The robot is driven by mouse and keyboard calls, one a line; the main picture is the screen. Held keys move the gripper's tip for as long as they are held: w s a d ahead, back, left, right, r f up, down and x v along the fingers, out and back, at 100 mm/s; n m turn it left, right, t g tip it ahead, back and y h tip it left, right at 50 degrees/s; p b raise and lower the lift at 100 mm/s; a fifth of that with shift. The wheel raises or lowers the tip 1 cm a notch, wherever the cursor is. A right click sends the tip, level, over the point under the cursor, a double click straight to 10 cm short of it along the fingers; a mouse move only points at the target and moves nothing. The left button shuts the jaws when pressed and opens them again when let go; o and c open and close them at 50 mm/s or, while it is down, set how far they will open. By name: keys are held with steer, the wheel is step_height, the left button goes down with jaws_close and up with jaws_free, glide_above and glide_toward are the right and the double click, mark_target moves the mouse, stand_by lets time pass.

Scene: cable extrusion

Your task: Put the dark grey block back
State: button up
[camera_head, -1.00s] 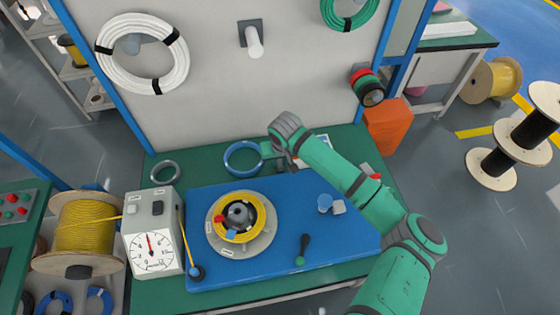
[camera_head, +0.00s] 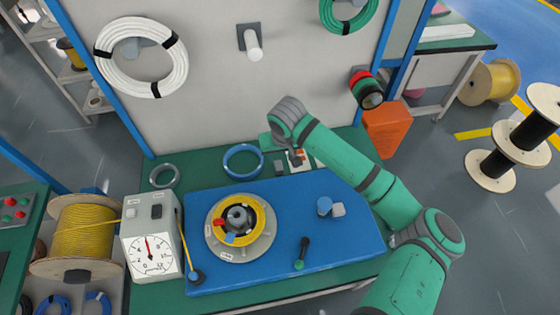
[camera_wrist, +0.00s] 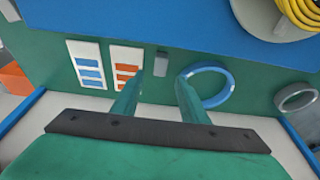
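A small grey block (camera_wrist: 161,62), which looks like the dark grey block, stands on the green bench top between a card with orange bars and a blue ring. It also shows in the head view (camera_head: 279,168), just behind the blue board. My gripper (camera_wrist: 160,82) is open, with nothing between its two green fingers. In the wrist view the block lies beyond the fingertips, roughly in line with the gap. In the head view my gripper (camera_head: 297,158) is over the back of the bench, close to the block, and its fingers are partly hidden by my wrist.
The blue board (camera_head: 290,265) carries a round fixture (camera_head: 250,247) with a yellow coil, a blue cylinder (camera_head: 324,206), a light grey cube (camera_head: 338,210) and a black-and-green lever (camera_head: 302,252). A blue ring (camera_wrist: 210,86) lies near the block. The back panel (camera_head: 215,95) stands close behind.

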steer(key=v, duration=0.4)
steer(key=shift+s+r, duration=0.1)
steer(key=shift+r, duration=0.1)
stand_by(0.3)
